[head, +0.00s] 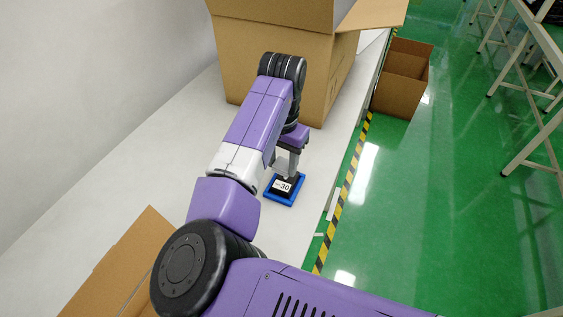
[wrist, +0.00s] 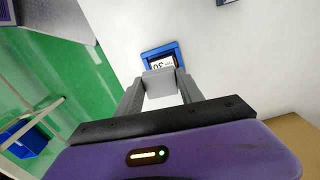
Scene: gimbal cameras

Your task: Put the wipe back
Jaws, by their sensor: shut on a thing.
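A square blue frame (head: 283,203) with a dark inside and a white label reading 30 lies on the white table. It also shows in the wrist view (wrist: 148,53), just beyond my fingertips. My gripper (head: 287,170) points down over the far side of this frame. In the wrist view my gripper (wrist: 160,86) is shut on a small grey block-like thing (wrist: 160,80) between the fingertips. I cannot tell for sure whether this is the wipe. The fingers and the held thing hide part of the frame, and I cannot tell whether they touch it.
A large open cardboard box (head: 248,48) stands on the table behind my arm. Another cardboard box (head: 125,265) is at the near left. The white table (head: 130,160) is clear on the left. A cardboard box (head: 403,80) stands on the green floor beyond the striped line.

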